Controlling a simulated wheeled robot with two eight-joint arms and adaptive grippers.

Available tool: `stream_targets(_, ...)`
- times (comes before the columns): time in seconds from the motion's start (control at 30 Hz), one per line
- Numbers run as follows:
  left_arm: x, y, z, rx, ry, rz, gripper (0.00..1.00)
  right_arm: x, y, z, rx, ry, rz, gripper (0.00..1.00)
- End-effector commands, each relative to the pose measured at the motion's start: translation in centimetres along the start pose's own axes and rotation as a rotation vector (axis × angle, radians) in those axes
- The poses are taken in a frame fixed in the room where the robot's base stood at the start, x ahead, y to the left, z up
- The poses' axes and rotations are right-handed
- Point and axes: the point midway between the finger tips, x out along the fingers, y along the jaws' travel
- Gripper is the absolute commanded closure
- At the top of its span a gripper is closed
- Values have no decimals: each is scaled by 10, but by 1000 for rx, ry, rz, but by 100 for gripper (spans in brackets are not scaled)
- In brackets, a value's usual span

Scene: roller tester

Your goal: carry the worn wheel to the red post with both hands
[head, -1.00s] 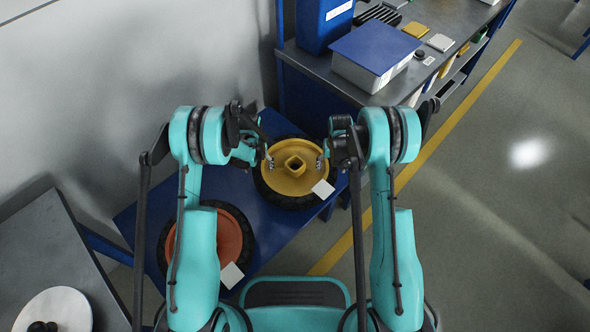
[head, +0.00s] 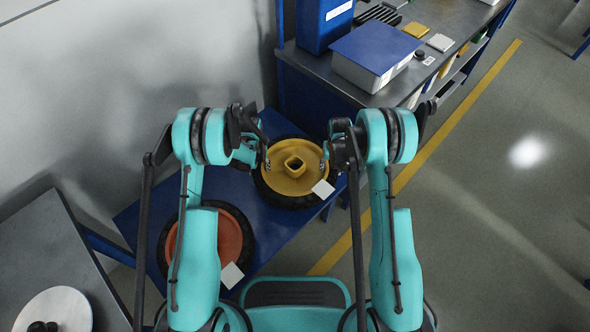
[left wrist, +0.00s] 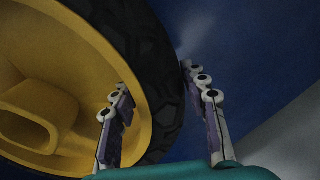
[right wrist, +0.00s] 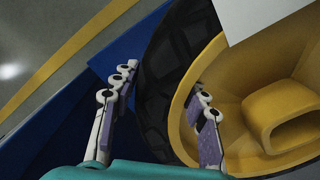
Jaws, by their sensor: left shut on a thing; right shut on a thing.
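A wheel with a yellow hub and black tyre (head: 284,182) is at the far end of the blue bench, a white tag on its near right. I cannot tell if it is raised off the bench. My left gripper (head: 265,157) is shut on its left rim; in the left wrist view one finger is inside the yellow rim (left wrist: 75,60) and the other outside the tyre. My right gripper (head: 325,155) is shut on its right rim, the tyre (right wrist: 160,85) between its fingers in the right wrist view. I cannot make out a red post.
A wheel with an orange-red hub (head: 228,238) lies nearer on the blue bench (head: 275,236), partly behind my left arm. A grey table (head: 30,240) with a white disc (head: 60,308) is at left. A dark workbench (head: 330,72) with a blue-topped box (head: 375,58) stands behind. Floor at right is clear.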

Motion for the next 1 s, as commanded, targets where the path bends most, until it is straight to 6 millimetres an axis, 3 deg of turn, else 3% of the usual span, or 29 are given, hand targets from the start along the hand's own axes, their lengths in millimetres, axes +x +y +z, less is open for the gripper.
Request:
stream_targets(0.37, -16, 0, 0, 0, 0, -1, 100, -16, 0, 0, 0, 0, 1, 100)
stream_targets(1.0, -84, 0, 0, 0, 0, -1, 100, -84, 0, 0, 0, 0, 1, 100)
